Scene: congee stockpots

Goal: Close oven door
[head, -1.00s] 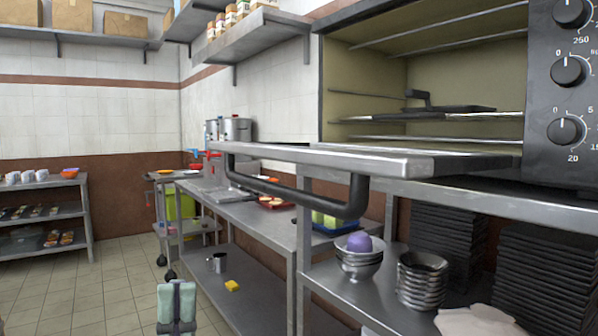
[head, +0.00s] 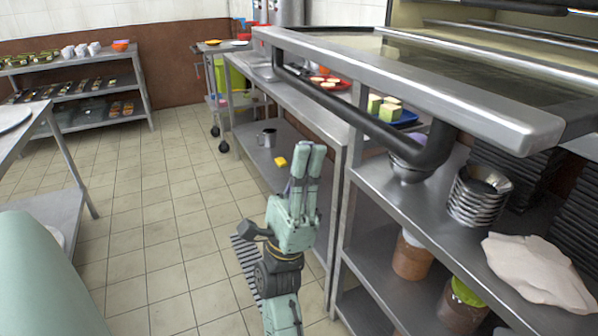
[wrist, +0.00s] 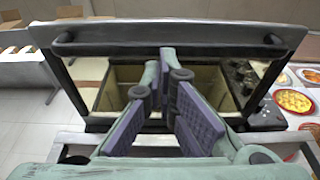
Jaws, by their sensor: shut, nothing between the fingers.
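The oven door (head: 420,85) is open, folded down to about level, with its glass panel facing up. Its black bar handle (head: 345,118) hangs at the door's front edge. My gripper (head: 307,160) points upward, left of and lower in the picture than the handle, with its fingers together and empty. In the wrist view the door (wrist: 165,28) spans the top, with its handle (wrist: 110,41) across it. My gripper's fingertips (wrist: 166,58) show just below the handle bar in that picture. I cannot tell whether they touch it.
The oven stands on a steel shelf unit (head: 385,185) holding metal bowls (head: 475,195) and a pale cloth (head: 535,270). A steel counter (head: 310,105) stands behind my gripper. A table (head: 45,125) is at the left. Tiled floor (head: 150,200) between is clear.

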